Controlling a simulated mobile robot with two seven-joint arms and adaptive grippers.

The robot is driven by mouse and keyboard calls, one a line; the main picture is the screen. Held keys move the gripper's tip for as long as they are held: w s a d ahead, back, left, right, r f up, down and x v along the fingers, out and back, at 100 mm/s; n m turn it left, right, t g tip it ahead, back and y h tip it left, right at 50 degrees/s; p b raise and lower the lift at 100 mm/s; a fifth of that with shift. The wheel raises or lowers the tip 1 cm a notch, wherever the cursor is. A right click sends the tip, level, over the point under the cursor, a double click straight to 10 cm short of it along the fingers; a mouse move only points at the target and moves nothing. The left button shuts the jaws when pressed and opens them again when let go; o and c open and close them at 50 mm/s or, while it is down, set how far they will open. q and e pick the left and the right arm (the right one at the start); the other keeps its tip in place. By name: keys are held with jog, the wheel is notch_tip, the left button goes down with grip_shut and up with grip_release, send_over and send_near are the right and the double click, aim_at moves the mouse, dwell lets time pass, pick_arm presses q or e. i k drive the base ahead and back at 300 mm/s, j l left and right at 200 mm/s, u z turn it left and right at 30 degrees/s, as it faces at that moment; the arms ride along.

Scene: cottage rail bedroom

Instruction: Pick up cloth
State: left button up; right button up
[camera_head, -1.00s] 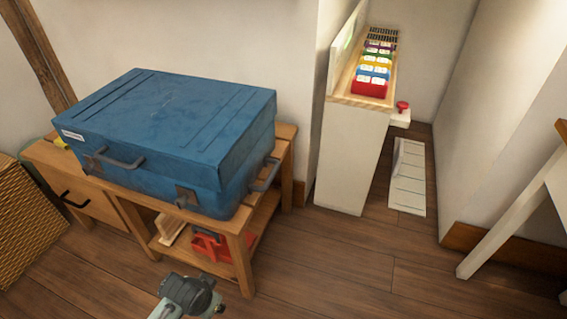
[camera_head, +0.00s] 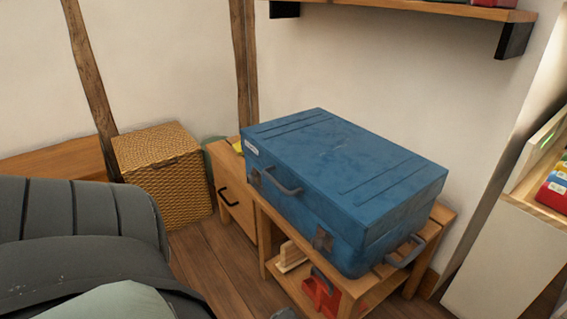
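I see no cloth that I can name for certain. A small yellow thing (camera_head: 238,147) lies on the wooden cabinet at the left of the blue case; it is partly hidden by the case and too small to identify. A pale green soft-looking surface (camera_head: 125,303) shows at the bottom left edge, on or beside dark grey padded furniture; I cannot tell what it is. Neither gripper can be made out. Only a small grey piece of my own body shows at the bottom edge.
A large blue case (camera_head: 345,180) covers most of the low wooden table (camera_head: 440,215), with red items (camera_head: 320,292) below. A wicker basket (camera_head: 165,175) stands in the corner. Dark grey padded furniture (camera_head: 80,225) fills the lower left. A narrow strip of wooden floor (camera_head: 215,265) is clear. A wall shelf (camera_head: 430,8) hangs above.

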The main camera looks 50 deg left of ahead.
aim_at(236, 147)
jog(key=u, duration=1.95)
